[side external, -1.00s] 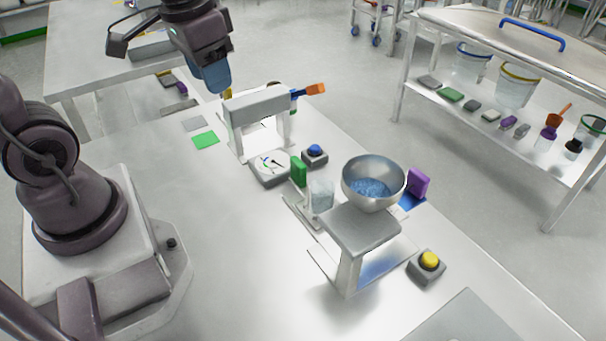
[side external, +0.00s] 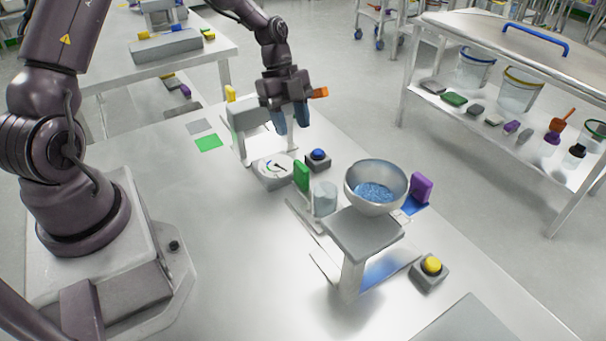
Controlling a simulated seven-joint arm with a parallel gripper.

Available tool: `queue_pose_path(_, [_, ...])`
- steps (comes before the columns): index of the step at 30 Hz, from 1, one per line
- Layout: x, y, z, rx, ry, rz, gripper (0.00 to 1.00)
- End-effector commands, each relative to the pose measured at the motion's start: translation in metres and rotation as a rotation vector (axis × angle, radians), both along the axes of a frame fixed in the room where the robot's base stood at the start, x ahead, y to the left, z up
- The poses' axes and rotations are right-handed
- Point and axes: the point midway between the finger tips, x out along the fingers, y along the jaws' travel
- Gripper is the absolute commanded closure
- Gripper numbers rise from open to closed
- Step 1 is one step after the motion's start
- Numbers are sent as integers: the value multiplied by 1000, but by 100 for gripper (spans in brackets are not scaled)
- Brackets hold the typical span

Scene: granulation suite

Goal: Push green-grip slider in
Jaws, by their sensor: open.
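How far in the slider sits cannot be told.
A metal bowl of blue granules (side external: 376,188) stands on a grey stand (side external: 365,236). Nearby are a dial (side external: 272,170), a blue button (side external: 318,155), a purple block (side external: 421,188), a yellow button (side external: 431,265) and an orange handle (side external: 319,92).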

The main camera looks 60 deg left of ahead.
Motion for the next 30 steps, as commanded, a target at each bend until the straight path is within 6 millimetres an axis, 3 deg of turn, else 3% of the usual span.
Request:
queue_pose_path(5, [-1,-7,-15,-2,-1,-16,57])
queue_pose_path(18, [-1,-39,-92,-2,1,-15,57])
queue_pose_path(24, [-1,-45,-108,1,-2,-13,57])
queue_pose_path(30, [-1,-46,-111,1,-2,-12,57])
